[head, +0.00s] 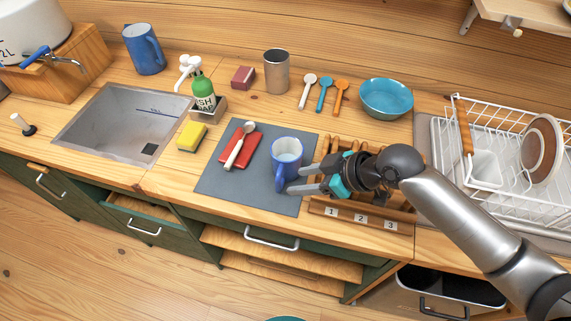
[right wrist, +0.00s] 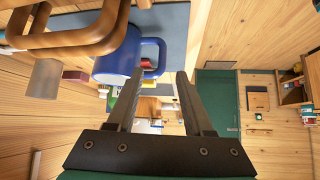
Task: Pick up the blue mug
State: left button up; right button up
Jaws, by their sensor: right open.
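The blue mug (head: 285,150) stands upright on the grey mat (head: 228,187), its handle facing the front edge of the counter. My right gripper (head: 297,180) is open just right of the mug, with its fingers pointing left toward the handle side. In the right wrist view the mug (right wrist: 116,66) lies ahead and left of the fingers. Its handle shows ahead of the gap of my right gripper (right wrist: 160,76). I cannot tell whether a finger touches it. My left gripper is out of view.
A red cloth (head: 233,156) with a spoon lies left on the mat. A slotted wooden rack (head: 361,216) numbered 1 to 3 sits under my right arm. A taller blue mug (head: 141,52) stands behind the sink (head: 98,140). A steel cup (head: 276,73) and teal bowl (head: 386,98) stand behind.

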aim_at(277, 192)
jog(key=x, duration=0.9)
jog(key=shift+s+f, duration=0.2)
grip_shut()
dwell(1.2)
